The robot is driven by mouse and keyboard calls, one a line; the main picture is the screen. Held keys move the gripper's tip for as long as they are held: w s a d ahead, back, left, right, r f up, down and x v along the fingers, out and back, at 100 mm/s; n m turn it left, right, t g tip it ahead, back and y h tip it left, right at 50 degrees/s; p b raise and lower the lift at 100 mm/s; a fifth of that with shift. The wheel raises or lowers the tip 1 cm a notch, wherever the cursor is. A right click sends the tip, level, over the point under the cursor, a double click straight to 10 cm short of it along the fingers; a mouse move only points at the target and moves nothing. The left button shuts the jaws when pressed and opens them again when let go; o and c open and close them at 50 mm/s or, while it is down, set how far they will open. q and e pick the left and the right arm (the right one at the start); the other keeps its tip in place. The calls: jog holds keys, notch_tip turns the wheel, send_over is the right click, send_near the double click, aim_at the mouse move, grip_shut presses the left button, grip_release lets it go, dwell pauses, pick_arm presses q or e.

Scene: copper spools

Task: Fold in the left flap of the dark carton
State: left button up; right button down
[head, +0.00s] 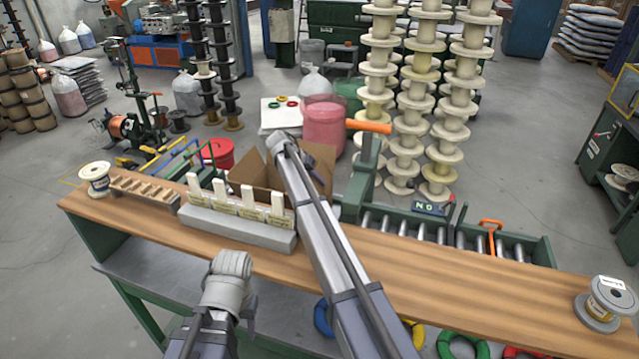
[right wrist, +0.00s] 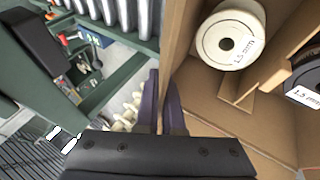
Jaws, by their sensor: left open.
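The brown carton (head: 247,173) stands open behind the workbench, partly covered by my right arm in the head view. In the right wrist view the carton (right wrist: 182,45) shows its inside, with a white spool (right wrist: 228,42) and a darker spool (right wrist: 308,82), both labelled 1.5 mm. My right gripper (right wrist: 161,102) is at a carton edge, its two fingers close together.
A grey block with several white label cards (head: 235,222) and a wooden rack (head: 145,187) stand on the bench (head: 400,268) at left. A roller conveyor (head: 430,235) lies behind the bench, right of the carton. The bench's right part is mostly clear, with a spool (head: 606,300) at its end.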

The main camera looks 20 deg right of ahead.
jog(key=shift+s, duration=0.1)
jog(key=c, duration=1)
grip_release()
jog(key=shift+c, duration=0.2)
notch_tip(320, 180, up, 10)
jog(key=p, duration=1)
